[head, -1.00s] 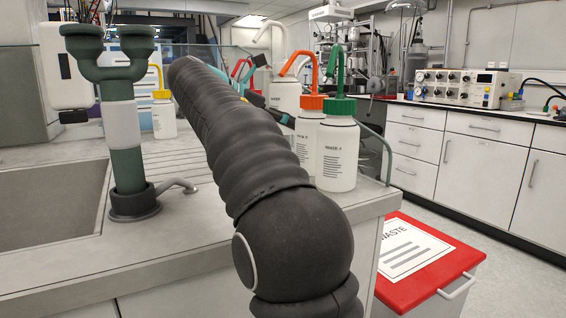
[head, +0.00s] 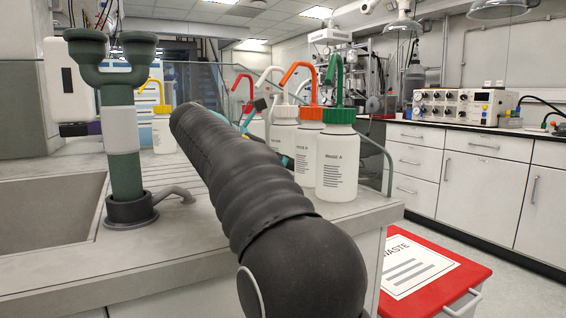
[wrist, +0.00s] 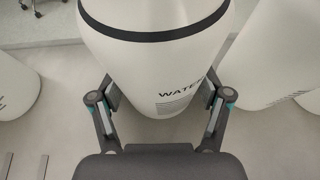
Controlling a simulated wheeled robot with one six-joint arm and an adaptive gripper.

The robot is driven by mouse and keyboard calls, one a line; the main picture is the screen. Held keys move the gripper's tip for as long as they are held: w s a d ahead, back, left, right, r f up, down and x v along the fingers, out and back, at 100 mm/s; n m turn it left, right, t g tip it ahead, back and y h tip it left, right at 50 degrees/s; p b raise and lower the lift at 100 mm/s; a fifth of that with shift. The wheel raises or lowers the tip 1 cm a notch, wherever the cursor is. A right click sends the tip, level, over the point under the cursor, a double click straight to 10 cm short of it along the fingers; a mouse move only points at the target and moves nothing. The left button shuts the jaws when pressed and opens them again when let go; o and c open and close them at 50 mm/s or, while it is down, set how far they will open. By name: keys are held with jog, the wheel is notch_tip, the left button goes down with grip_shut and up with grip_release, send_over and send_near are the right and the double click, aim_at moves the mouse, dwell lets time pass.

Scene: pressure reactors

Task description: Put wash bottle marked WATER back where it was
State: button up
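The wash bottle marked WATER (wrist: 170,65) fills the middle of the wrist view, white with a dark band and the label facing me. My gripper (wrist: 161,98) has one finger pad against each side of it and is shut on it. In the head view the white-capped wash bottle (head: 285,112) with a white bent spout stands in the row, its cap about level with the neighbouring caps. My arm hides its lower body and my gripper there, so I cannot see whether its base touches the counter.
A red-spouted bottle (head: 243,95) is behind, a yellow-spouted one (head: 164,130) farther left. A sink (head: 45,210), a green tap (head: 122,150) and a red-lidded waste bin (head: 430,270) are nearby.

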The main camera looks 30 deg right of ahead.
jog(key=shift+o, duration=1.2)
jog(key=p+v, duration=0.2)
jog(key=v, duration=0.4)
jog(key=shift+a+r, duration=0.2)
jog(key=shift+r, duration=0.05)
jog(key=shift+a+r+p, duration=0.2)
jog(key=shift+a+p, duration=0.1)
jog(key=shift+a, duration=0.2)
jog(key=shift+s, duration=0.15)
